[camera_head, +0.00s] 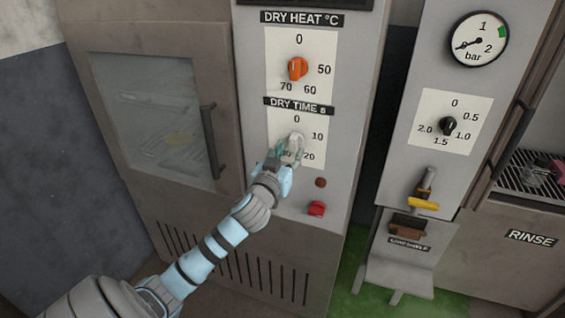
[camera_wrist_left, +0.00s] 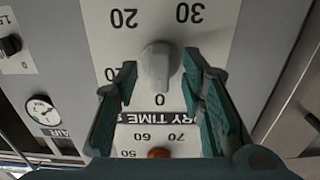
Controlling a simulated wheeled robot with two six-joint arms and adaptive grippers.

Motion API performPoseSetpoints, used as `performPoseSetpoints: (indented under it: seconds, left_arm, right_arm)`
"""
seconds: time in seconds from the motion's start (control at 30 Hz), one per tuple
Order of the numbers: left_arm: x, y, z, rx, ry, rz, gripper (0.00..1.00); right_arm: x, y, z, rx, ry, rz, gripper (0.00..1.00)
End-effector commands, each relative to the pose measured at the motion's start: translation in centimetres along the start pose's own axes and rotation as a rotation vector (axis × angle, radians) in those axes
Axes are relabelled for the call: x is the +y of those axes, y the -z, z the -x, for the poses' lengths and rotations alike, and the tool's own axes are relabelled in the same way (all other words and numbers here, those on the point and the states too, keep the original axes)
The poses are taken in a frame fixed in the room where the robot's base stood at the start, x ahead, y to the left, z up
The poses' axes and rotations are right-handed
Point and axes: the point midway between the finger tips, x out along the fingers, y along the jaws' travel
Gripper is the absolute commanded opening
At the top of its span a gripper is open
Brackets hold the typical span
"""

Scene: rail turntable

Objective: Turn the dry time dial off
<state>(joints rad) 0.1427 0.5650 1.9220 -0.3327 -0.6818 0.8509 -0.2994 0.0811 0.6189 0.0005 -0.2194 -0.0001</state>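The dry time dial is a pale grey knob (camera_head: 295,142) on a white plate with numbers 0, 10, 20 and 30, under the DRY TIME label (camera_head: 298,106). In the left wrist view, which is upside down, the knob (camera_wrist_left: 157,68) has its long ridge roughly in line with the 0; I cannot tell which end is the pointer. My left gripper (camera_head: 286,155) is at the dial. In the wrist view its teal fingers (camera_wrist_left: 160,72) stand open on either side of the knob, with gaps visible. My right gripper is not in view.
An orange dry heat dial (camera_head: 297,69) sits above. A dark round button (camera_head: 320,182) and a red knob (camera_head: 316,208) are below. A glass-doored cabinet (camera_head: 160,110) stands left. A panel with a black dial (camera_head: 448,126) and pressure gauge (camera_head: 479,40) stands right.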

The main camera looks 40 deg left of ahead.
Motion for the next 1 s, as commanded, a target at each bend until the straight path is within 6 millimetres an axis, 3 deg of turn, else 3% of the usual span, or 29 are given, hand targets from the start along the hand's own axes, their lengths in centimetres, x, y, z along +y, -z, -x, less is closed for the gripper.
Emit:
performPoseSetpoints:
  seconds: [0.2, 0.4, 1.0]
  left_arm:
    - [0.1, -0.1, 6.0, -0.003, -0.004, -0.003, 0.37]
    - [0.0, -0.1, 9.8, -0.003, -0.001, -0.001, 0.37]
    - [0.0, -0.1, 10.3, -0.001, 0.0, -0.007, 0.37]
  right_arm:
    - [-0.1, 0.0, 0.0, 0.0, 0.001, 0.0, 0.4]
    - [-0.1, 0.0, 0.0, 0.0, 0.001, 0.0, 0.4]
    - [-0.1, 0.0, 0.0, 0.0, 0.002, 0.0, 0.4]
